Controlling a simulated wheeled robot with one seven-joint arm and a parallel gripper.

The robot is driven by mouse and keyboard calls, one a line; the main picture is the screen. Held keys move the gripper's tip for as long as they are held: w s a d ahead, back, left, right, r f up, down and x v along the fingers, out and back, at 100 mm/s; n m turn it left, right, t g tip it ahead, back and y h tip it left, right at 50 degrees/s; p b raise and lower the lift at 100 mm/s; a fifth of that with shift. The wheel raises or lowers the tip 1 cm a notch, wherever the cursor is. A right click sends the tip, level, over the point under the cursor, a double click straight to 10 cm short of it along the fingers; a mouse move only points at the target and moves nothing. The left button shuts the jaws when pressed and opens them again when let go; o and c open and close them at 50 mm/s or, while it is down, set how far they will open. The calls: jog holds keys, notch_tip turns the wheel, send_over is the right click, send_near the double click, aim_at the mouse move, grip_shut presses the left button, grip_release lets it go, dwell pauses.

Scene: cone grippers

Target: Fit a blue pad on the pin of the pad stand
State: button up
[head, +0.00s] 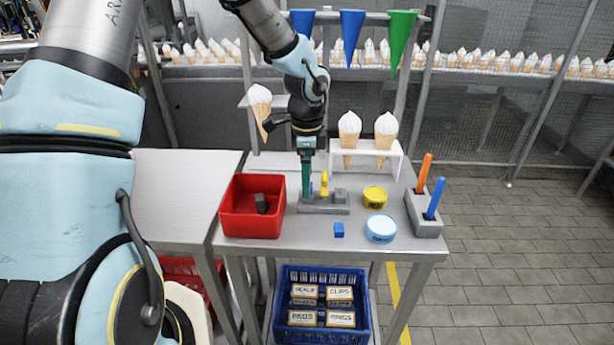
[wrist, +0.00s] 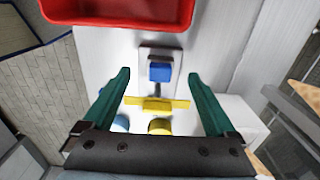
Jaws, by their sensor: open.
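The grey pad stand (head: 335,209) stands mid-table with an upright yellow piece (head: 324,184) on it. The yellow piece shows as a crosswise bar in the wrist view (wrist: 158,104). A blue block (wrist: 159,72) sits at the stand's end toward the red bin; I cannot tell whether it is on a pin. A loose blue pad (head: 339,230) lies on the table in front of the stand. My gripper (head: 306,188) points down at the stand, its teal fingers open and empty; in the wrist view they appear either side of the yellow bar. The pin is not clear.
A red bin (head: 234,226) with a dark piece stands left. A yellow tin (head: 375,196), a light-blue tin (head: 381,229) and a grey holder (head: 427,228) with orange and blue sticks stand right. A white cone rack (head: 364,149) is behind. The table's front edge is clear.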

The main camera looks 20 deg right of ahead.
jog(key=shift+r+p, duration=1.5)
jog(key=shift+r, duration=0.35)
jog(key=shift+w+a, duration=0.1)
jog(key=shift+a, duration=0.15)
jog(key=s+a+r+n+b, duration=0.2)
jog(key=a+n, duration=0.9)
jog(key=a, duration=0.3)
jog(key=s+a+r+n+t+b, duration=0.1)
jog(key=s+a+r+n, duration=0.1)
jog(key=a+n, duration=0.9)
jog(key=a+r, duration=0.1)
jog(key=a, duration=0.3)
jog(key=shift+s+a+t+b, duration=0.15)
jog(key=shift+a+t+b, duration=0.1)
jog(key=shift+t+b, duration=0.1)
